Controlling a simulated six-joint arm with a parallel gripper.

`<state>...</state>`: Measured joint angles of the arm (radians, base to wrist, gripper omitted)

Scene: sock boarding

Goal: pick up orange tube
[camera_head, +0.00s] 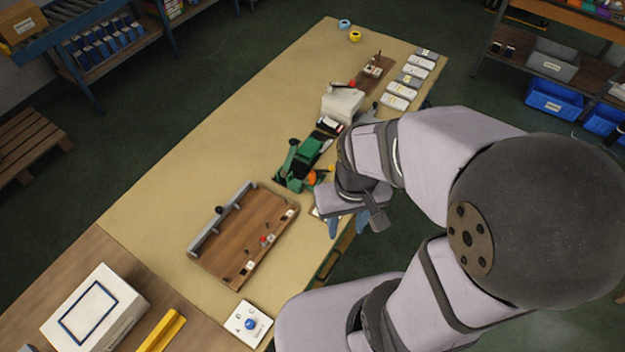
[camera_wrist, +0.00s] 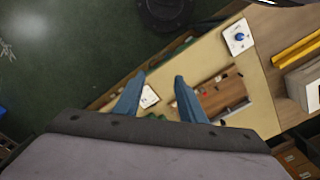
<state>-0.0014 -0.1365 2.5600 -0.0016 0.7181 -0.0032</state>
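A small orange piece (camera_head: 311,177) shows beside the green machine (camera_head: 299,163) on the table in the head view. It is partly covered, and I cannot tell if it is the orange tube. No orange tube shows clearly in the wrist view. My gripper (camera_head: 347,225) points down near the table's right edge, right of and below the orange piece in the head view. Its two blue fingers stand apart with nothing between them, as the wrist view (camera_wrist: 159,77) also shows.
A wooden tray (camera_head: 240,240) with a grey rail lies left of the gripper. A white card (camera_head: 246,324) with a blue button lies below it. A white block (camera_head: 342,104) and several grey-white pads (camera_head: 404,90) lie farther back. The table's left side is clear.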

